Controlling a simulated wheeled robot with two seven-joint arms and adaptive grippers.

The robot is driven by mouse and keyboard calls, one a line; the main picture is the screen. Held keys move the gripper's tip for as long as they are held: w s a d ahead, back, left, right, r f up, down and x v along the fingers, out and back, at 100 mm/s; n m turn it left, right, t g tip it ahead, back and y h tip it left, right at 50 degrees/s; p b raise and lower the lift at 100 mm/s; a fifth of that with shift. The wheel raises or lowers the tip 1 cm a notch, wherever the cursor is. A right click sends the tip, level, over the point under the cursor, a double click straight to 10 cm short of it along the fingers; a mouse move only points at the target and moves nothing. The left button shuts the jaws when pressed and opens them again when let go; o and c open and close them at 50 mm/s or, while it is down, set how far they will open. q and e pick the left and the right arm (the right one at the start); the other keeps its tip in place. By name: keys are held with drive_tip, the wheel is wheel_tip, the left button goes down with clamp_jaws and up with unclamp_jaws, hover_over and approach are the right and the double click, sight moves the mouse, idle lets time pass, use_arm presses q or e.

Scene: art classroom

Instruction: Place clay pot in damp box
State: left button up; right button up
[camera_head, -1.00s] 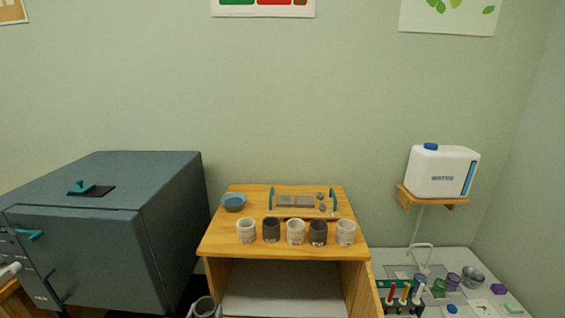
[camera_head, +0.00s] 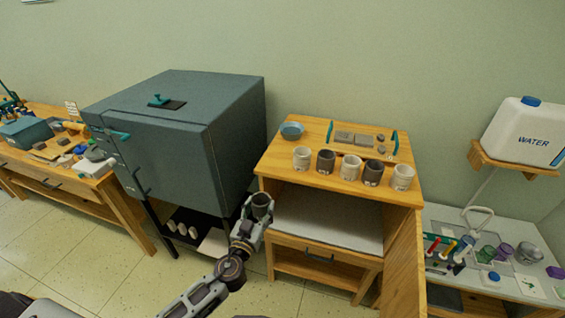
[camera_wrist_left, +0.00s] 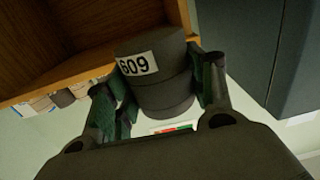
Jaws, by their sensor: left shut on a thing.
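A dark grey clay pot (camera_head: 262,201) is held upright by my left gripper (camera_head: 256,212) at the left front corner of the wooden cabinet. In the left wrist view the pot (camera_wrist_left: 165,90) bears a white label reading 609 and sits between the two fingers of the left gripper (camera_wrist_left: 165,85), which is shut on it. The cabinet, which looks like the damp box (camera_head: 290,189), has an open front with a pale slab (camera_head: 325,218) as its floor. Its visible interior is empty. The pot is outside, beside the opening. My right gripper is not in view.
Several light and dark pots (camera_head: 326,161) stand in a row on the cabinet top. An open wooden door (camera_head: 403,262) sticks out at its right. A large grey kiln (camera_head: 170,135) stands close on the left. A sink counter (camera_head: 470,218) is at the right.

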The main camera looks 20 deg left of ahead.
use_arm(q)
drive_tip(key=shift+w+a+r+m+h, duration=0.6)
drive_tip(key=shift+w+r, duration=3.85)
drive_tip(key=shift+r, duration=2.7)
drive_tip(key=shift+w+a+r+m+h, duration=0.3)
drive_tip(key=shift+w+r+h, duration=0.5)
drive_tip(key=shift+w+r, duration=5)
wheel_tip(320, 180, down, 9)
drive_tip(key=d+m+g+h, duration=0.1)
drive_tip(key=d+m+h, duration=0.1)
drive_tip(key=h, duration=0.2)
drive_tip(key=shift+s+d+f+m, duration=0.15)
drive_tip(key=shift+d+m, duration=0.05)
drive_tip(key=shift+m, duration=0.1)
drive_tip(key=shift+f, duration=0.15)
